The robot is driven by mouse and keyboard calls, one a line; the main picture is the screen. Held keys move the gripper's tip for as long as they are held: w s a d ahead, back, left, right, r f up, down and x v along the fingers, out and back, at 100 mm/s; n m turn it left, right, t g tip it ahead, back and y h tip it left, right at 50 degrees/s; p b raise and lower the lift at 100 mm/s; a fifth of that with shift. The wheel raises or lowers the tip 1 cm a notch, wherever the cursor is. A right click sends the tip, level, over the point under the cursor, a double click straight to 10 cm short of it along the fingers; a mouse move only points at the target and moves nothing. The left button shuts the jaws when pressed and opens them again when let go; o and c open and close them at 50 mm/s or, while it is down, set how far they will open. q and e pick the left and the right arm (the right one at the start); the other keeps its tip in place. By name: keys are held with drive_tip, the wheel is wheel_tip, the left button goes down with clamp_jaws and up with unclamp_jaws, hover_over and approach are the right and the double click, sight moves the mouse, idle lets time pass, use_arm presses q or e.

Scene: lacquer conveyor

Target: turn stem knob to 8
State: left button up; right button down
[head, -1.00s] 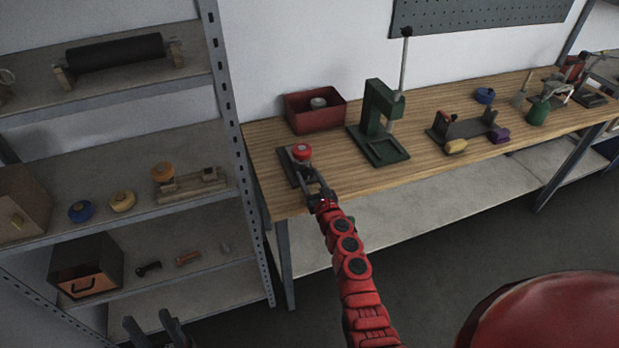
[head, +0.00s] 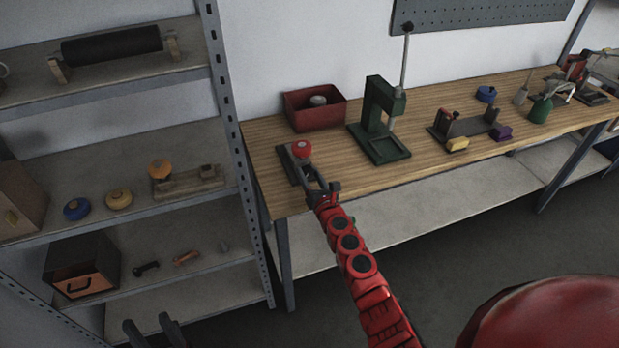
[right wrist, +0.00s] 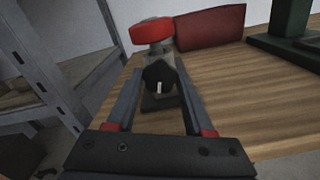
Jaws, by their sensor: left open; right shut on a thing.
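A small device with a red round cap (head: 302,148) stands at the left end of the wooden bench. In the right wrist view its red cap (right wrist: 152,30) sits above a black stem knob (right wrist: 159,73), whose short white mark points roughly downward. Any numbers on a scale are too small or hidden to read. My right gripper (head: 313,172) reaches in from the front; in the right wrist view its two fingers (right wrist: 156,70) lie on both sides of the black knob, shut on it. My left gripper (head: 152,330) is open and empty, low at the picture's bottom edge.
A red bin (head: 316,108) and a green press (head: 380,125) stand behind and right of the device on the bench (head: 340,185). A metal shelf unit (head: 235,150) with several knobs and parts stands close on the left.

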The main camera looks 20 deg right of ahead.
drive_tip(key=m, duration=0.4)
drive_tip(key=shift+m, duration=0.3)
drive_tip(key=m, duration=0.4)
drive_tip(key=shift+m+b, duration=0.3)
drive_tip(key=shift+b, duration=0.05)
drive_tip(key=m, duration=0.4)
drive_tip(key=shift+m, duration=0.3)
drive_tip(key=m, duration=0.3)
drive_tip(key=shift+m+p, duration=0.3)
drive_tip(key=shift+p, duration=0.1)
drive_tip(key=m+p, duration=0.1)
drive_tip(key=m, duration=0.2)
drive_tip(key=shift+r+m, duration=0.1)
drive_tip(key=shift+m, duration=0.2)
drive_tip(key=m+p, duration=0.1)
drive_tip(key=m, duration=0.3)
drive_tip(key=shift+m, duration=0.3)
drive_tip(key=shift+f+m, duration=0.2)
drive_tip(key=shift+m, duration=2.1)
